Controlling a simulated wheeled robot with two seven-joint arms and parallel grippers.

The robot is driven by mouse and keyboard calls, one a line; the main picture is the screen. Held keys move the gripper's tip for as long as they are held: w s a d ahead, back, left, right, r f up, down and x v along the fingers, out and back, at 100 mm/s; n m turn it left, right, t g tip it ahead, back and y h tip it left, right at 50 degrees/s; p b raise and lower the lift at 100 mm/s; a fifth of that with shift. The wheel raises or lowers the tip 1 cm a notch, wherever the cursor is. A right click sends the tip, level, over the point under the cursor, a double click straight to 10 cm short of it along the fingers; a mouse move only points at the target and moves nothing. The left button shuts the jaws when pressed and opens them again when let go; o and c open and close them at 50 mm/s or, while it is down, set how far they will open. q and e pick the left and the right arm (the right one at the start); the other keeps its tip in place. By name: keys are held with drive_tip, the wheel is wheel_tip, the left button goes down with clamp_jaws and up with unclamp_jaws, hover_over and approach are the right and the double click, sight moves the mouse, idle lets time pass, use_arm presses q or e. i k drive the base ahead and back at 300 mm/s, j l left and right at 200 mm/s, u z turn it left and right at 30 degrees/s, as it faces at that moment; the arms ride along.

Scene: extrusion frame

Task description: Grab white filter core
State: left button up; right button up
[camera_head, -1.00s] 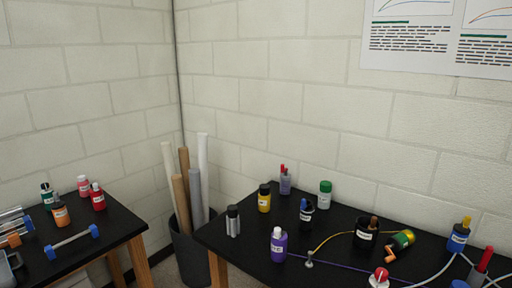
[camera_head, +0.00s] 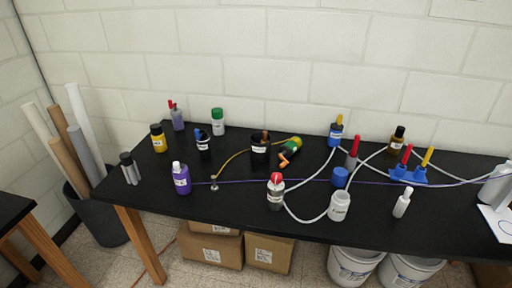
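No thing here can be surely told as the white filter core. A slim white cylinder with a narrower top (camera_head: 402,204) stands upright near the front edge of the black table (camera_head: 240,218), right of centre. A wider white bottle (camera_head: 339,206) stands to its left, with a pale tube beside it. A white object (camera_head: 494,186) is partly cut off at the right edge. Neither of my grippers is in view.
A purple bottle (camera_head: 181,178), a red-topped bottle (camera_head: 276,190) and a blue cap (camera_head: 340,177) stand on the table among loose tubes. A dark bin (camera_head: 100,222) holds long rolls at left. Cardboard boxes (camera_head: 211,248) and white buckets (camera_head: 352,265) are below.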

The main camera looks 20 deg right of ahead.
sight(401, 206)
drive_tip(key=z, duration=1.95)
